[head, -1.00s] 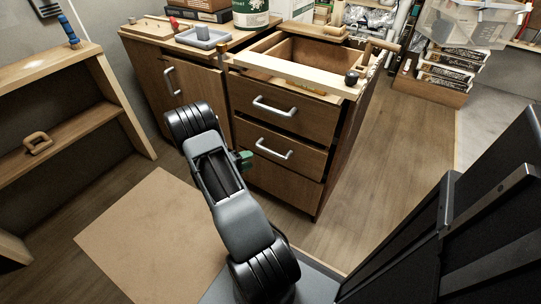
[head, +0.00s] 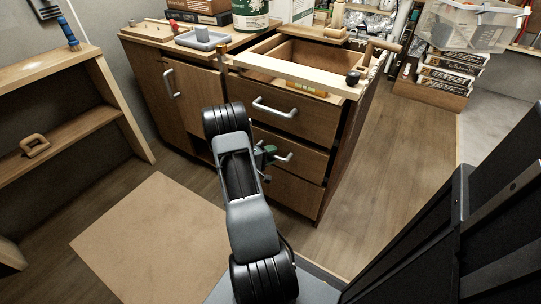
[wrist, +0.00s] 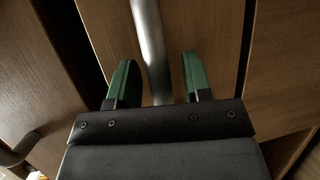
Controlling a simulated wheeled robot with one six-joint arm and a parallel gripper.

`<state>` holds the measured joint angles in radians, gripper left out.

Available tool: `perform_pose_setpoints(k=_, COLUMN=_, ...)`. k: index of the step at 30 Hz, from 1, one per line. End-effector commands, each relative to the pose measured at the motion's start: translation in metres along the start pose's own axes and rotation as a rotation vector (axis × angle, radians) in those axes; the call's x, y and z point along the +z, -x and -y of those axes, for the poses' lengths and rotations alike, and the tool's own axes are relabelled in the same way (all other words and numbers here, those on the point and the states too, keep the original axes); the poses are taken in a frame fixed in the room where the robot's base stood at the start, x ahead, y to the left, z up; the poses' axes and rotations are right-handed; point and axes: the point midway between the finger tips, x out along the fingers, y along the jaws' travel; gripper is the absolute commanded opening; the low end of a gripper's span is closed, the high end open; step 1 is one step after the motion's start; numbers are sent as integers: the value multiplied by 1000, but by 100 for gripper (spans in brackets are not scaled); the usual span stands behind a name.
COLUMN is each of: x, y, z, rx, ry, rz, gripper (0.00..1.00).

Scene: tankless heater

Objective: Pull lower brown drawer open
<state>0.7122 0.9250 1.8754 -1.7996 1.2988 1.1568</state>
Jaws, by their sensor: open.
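The lower brown drawer (head: 310,163) is the wooden front below the top drawer (head: 300,115) in the cabinet. Its silver bar handle (head: 287,158) is partly hidden by my gripper (head: 266,155) in the head view. In the wrist view, the handle (wrist: 148,40) runs up the picture between the two green fingers of my gripper (wrist: 160,77). The fingers are open, with a gap visible on each side of the bar. The lower drawer front (wrist: 205,30) fills the middle of that view. Dark gaps border it.
A cabinet door (head: 195,90) with its own handle stands left of the drawers. A wooden shelf (head: 75,130) stands at the far left. A tan mat (head: 145,240) lies on the floor in front. Wood floor (head: 385,150) is clear right of the cabinet.

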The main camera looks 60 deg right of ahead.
Motion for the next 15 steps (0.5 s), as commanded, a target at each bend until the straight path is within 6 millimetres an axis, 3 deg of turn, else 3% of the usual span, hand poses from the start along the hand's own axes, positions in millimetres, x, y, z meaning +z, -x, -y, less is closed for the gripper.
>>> perform_pose_setpoints(k=4, x=0, y=0, z=0, rx=0, ry=0, rz=0, gripper=43)
perform_pose_setpoints(k=15, x=0, y=0, z=0, rx=0, ry=0, rz=0, gripper=8)
